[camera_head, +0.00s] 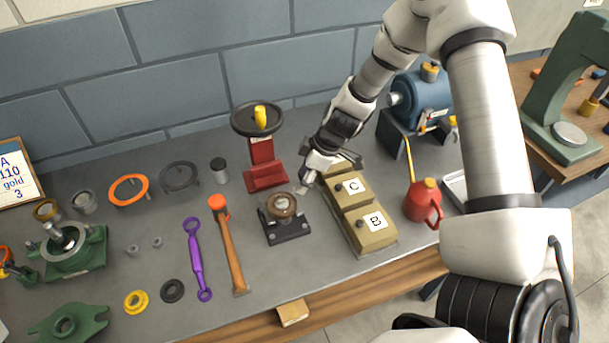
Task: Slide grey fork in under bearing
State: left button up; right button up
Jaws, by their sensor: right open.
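A dark grey ring-shaped piece with short prongs (178,177), which looks like the grey fork, lies flat at the back of the bench. A brownish ring (283,204), perhaps the bearing, sits on a dark block fixture (286,238) mid-bench. I cannot tell for certain which round part is the bearing. My right gripper (305,182) is open, just behind and right of that fixture, near the ochre boxes. Its fingers are small and partly hidden, and nothing clear shows between them. My left gripper is out of view.
Ochre boxes marked C and B (378,238), a red oil can (424,202) and a red hand-wheel press (264,165) stand around my right gripper. A hammer (229,246) and purple wrench (196,260) lie left of the fixture. The green casing (88,255) stands far left.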

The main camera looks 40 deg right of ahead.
jog(key=shift+r, duration=0.1)
jog(key=shift+d+r, duration=0.1)
jog(key=shift+r, duration=0.1)
jog(key=v, duration=1.1)
jog(key=shift+s+r, duration=0.15)
jog(key=shift+s, duration=0.05)
